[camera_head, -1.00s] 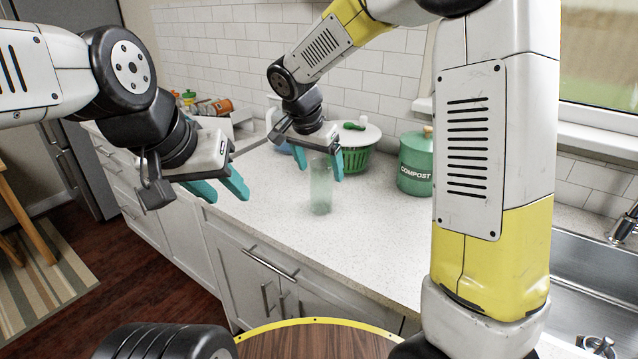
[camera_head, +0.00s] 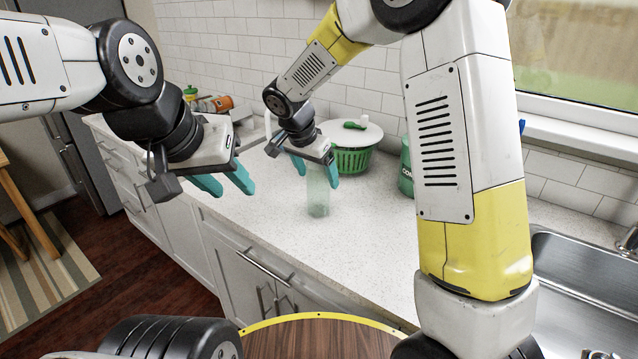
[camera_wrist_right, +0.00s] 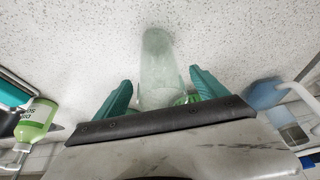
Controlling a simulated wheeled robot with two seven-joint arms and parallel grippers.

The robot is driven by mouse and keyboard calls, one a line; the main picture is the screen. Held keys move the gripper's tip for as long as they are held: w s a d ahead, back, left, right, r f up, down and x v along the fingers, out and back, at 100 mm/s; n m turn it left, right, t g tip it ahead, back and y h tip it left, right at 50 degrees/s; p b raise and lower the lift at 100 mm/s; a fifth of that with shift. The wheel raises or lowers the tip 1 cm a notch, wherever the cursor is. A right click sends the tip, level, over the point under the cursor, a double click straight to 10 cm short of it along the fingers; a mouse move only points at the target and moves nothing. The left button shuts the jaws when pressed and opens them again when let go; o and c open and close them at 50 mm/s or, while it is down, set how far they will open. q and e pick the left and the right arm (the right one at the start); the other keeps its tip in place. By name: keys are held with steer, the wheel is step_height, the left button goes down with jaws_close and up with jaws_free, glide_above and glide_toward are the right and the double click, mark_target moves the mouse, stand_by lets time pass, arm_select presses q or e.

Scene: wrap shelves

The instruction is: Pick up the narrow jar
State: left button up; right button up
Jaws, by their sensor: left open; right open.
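The narrow jar (camera_head: 318,193) is a tall, clear greenish glass standing upright on the white counter. My right gripper (camera_head: 317,172) is open over its upper part in the head view. In the right wrist view the jar (camera_wrist_right: 157,75) lies between the two teal fingers of my right gripper (camera_wrist_right: 160,97), with a gap visible on each side; I cannot tell whether either finger touches it. My left gripper (camera_head: 229,184) is open and empty, to the left of the jar near the counter's front edge.
A green salad spinner (camera_head: 350,158) with a white lid stands behind the jar. A green compost bin (camera_head: 405,170) is partly hidden by my right arm. A sink (camera_head: 585,275) is at the right. A soap bottle (camera_wrist_right: 36,120) shows in the wrist view. The counter front is clear.

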steer(key=x, duration=0.5)
steer(key=shift+r, duration=0.1)
jaws_close()
steer(key=shift+r, duration=0.2)
